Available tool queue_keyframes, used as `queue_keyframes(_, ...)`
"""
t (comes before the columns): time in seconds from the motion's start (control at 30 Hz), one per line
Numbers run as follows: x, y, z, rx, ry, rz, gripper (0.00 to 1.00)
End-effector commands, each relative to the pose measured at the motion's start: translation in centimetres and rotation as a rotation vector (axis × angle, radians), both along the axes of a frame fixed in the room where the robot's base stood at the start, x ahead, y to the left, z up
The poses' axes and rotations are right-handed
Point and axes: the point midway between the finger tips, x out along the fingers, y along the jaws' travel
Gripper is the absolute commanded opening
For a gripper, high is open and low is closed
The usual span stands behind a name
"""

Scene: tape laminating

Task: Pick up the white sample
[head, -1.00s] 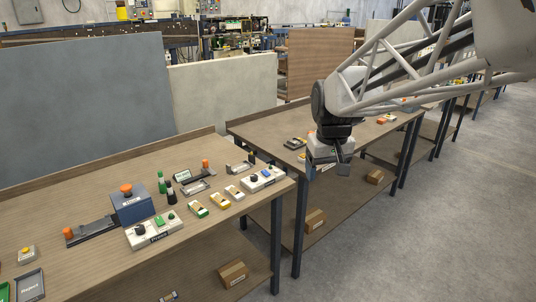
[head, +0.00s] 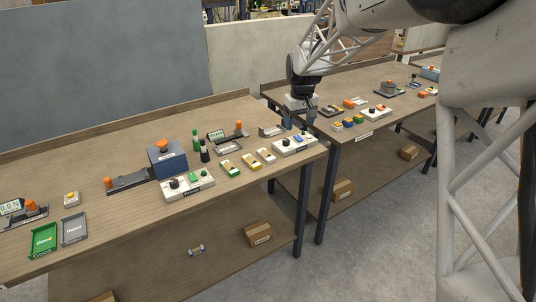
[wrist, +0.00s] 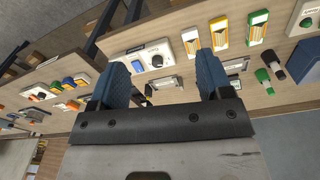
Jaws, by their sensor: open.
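The white sample (head: 266,156) is a small flat block with a yellow-orange mark. It lies on the near wooden table, rightmost in a slanted row with a yellow sample (head: 251,161) and a green sample (head: 230,169). In the wrist view the white sample (wrist: 218,33) is beyond the right finger, beside the yellow one (wrist: 258,27). My gripper (head: 301,119) hangs over the right end of this table, to the right of the white sample and apart from it. Its blue fingers (wrist: 165,78) are open with nothing held between them.
A white control box (head: 295,145) with a knob and blue button sits right of the samples. A blue press (head: 167,158), another control box (head: 188,184), bottles and green and grey trays (head: 74,228) stand left. A second table (head: 375,97) with similar items is behind right.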

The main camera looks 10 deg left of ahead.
Motion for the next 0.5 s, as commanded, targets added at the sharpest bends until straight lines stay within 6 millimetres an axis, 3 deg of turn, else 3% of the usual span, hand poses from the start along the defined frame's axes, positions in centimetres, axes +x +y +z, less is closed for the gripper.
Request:
queue_keyframes(0.2, 3.7, 4.6, -3.9, -0.008, 0.019, 0.066, 0.72)
queue_keyframes(0.5, 7.7, 10.7, -9.5, -0.017, 0.042, 0.152, 0.72)
